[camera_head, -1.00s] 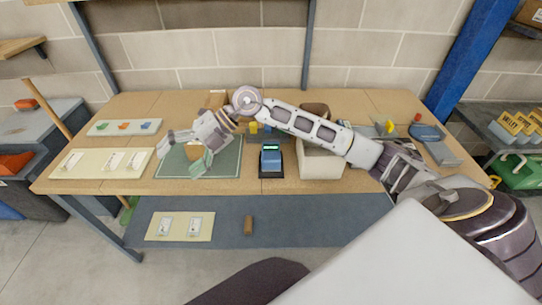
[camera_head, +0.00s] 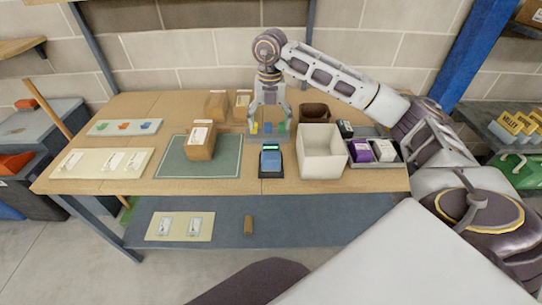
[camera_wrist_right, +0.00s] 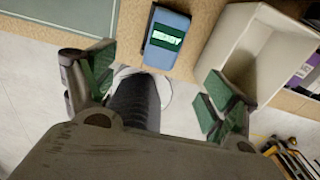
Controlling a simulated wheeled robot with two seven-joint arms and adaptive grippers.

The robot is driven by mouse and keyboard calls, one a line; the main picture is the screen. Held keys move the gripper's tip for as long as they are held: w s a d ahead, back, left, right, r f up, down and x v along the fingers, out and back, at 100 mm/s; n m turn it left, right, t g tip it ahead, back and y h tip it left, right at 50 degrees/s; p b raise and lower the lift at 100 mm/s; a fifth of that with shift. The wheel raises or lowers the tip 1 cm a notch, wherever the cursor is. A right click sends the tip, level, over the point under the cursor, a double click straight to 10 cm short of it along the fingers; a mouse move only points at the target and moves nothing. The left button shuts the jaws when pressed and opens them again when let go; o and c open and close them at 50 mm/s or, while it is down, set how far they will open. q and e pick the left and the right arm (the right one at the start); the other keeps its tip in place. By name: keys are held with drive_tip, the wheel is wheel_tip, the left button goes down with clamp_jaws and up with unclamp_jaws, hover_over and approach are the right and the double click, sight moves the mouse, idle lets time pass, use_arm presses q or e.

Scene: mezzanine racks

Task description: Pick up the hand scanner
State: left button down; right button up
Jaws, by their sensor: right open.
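A blue device with a green lit screen (camera_head: 271,157) sits on a black base near the middle of the bench. It looks like the hand scanner, but its shape is too small to be sure. In the right wrist view the blue device (camera_wrist_right: 167,36) shows a screen reading READY, ahead of the fingers and apart from them. My right gripper (camera_head: 269,124) points down above the bench, behind the device as the head camera sees it. Its green-padded fingers (camera_wrist_right: 158,93) are spread with nothing between them. My left gripper is in neither view.
An open cream bin (camera_head: 322,155) stands right of the device; a grey tray (camera_head: 378,162) with boxes lies beyond it. A brown box (camera_head: 201,141) stands on the green mat (camera_head: 222,165) at left. Small coloured items stand near my right fingers.

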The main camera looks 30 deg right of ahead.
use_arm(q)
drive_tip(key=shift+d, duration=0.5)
use_arm(e)
drive_tip(key=shift+d+r, duration=0.1)
drive_tip(key=shift+d, duration=0.2)
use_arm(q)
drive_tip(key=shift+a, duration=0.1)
